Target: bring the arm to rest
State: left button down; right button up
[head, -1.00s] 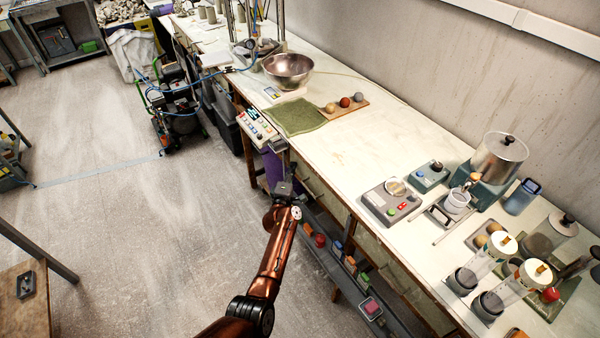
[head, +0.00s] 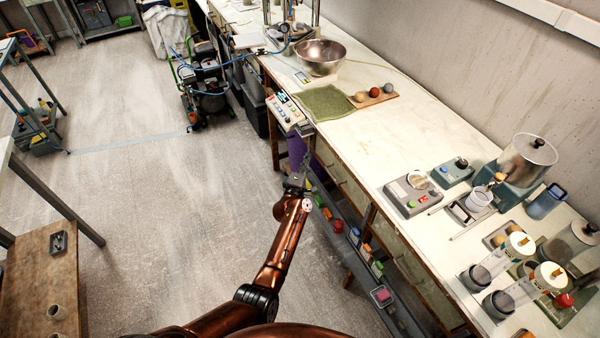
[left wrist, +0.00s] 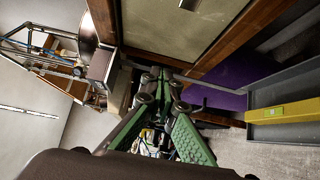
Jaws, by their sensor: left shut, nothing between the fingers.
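My left arm (head: 285,245) is copper-coloured and reaches up from the bottom of the head view. My left gripper (head: 302,168) is at its far end, beside the front edge of the long workbench (head: 345,140). The gripper is shut and empty. In the left wrist view its green fingers (left wrist: 160,82) come together close to the bench's wooden frame and a drawer front (left wrist: 180,25). My right gripper is in neither view.
A control panel with coloured buttons (head: 287,113) sits at the bench edge near the gripper. A low rail of coloured blocks (head: 352,240) runs below the bench. A compressor (head: 207,85) stands farther back. The floor (head: 160,190) left of my arm is clear.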

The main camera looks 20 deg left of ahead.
pick_arm(q)
jog(key=s+p, duration=0.2)
jog(key=s, duration=0.5)
jog(key=s+a+f+m+g, duration=0.2)
jog(key=s+f+m+g, duration=0.1)
jog(key=s+f, duration=0.85)
jog(key=s+a+f+m+g, duration=0.1)
jog(key=s+f+m+g, duration=0.25)
jog(key=s+f, duration=0.85)
jog(key=s+a+f+m+g, duration=0.2)
jog(key=s+f+m, duration=0.35)
jog(key=f, duration=1.05)
jog(key=s+a+f+m+g, duration=0.1)
jog(key=s+a+f+g, duration=0.1)
jog(key=s+f, duration=0.65)
jog(key=s+a+f+m+g, duration=0.1)
jog(key=s+a+f+g, duration=0.15)
jog(key=s, duration=1.15)
jog(key=s+a+f+m+g, duration=0.2)
jog(key=s, duration=1.2)
jog(key=s+a+f+m+g, duration=0.2)
jog(key=s+f+m, duration=0.1)
jog(key=s, duration=1.1)
jog(key=shift+s+a+g+y, duration=0.15)
jog(key=shift+s+g+y, duration=0.15)
jog(key=shift+y, duration=0.1)
